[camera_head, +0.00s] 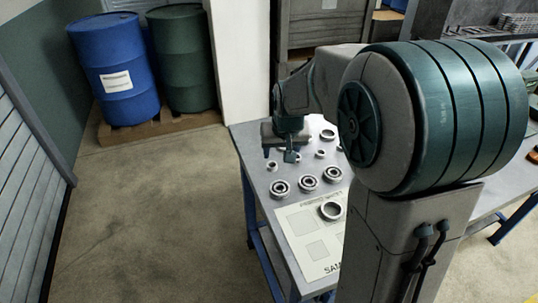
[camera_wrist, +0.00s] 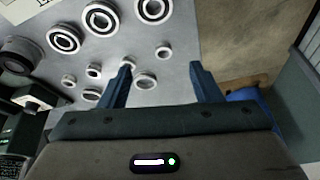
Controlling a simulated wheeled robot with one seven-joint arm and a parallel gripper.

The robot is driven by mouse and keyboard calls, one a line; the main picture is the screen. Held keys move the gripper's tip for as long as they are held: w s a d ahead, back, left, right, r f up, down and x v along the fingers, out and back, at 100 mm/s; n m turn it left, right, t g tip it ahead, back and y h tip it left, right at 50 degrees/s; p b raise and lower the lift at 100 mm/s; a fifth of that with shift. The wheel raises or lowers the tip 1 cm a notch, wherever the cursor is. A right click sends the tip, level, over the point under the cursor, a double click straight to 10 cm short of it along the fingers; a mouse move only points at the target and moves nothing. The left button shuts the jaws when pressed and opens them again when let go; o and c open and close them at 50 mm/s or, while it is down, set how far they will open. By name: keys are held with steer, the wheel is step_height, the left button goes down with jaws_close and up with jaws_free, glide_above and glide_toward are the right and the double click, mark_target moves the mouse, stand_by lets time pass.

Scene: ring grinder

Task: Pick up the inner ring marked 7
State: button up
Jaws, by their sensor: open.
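Several small pale rings lie on the grey table; no number 7 can be read on any of them, so I cannot tell which is the marked one. In the wrist view one small ring (camera_wrist: 162,52) lies just past the fingertips, and a wider ring (camera_wrist: 146,80) shows between the fingers, nearer the left one. Other small rings (camera_wrist: 94,71) lie left of the fingers. My gripper (camera_wrist: 160,67) is open and empty, pointing down over the table's far left part. In the head view my gripper (camera_head: 279,155) is just behind a small ring (camera_head: 272,166).
A larger ring (camera_head: 331,210) lies on a printed white sheet (camera_head: 310,240). A blue barrel (camera_head: 116,80) and a green barrel (camera_head: 182,65) stand left on a pallet. My arm hides the table's right part.

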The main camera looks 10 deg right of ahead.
steer(key=w, duration=0.3)
steer(key=p, duration=0.1)
glide_toward(272, 162)
steer(key=f, duration=0.2)
steer(key=shift+s+a+f, duration=0.15)
steer(key=shift+a+f, duration=0.15)
steer(key=shift+f, duration=0.1)
steer(key=shift+p+x, duration=0.8)
steer(key=shift+x, duration=1.9)
steer(key=shift+d, duration=0.15)
steer(key=c, duration=1.1)
steer(key=shift+r, duration=0.1)
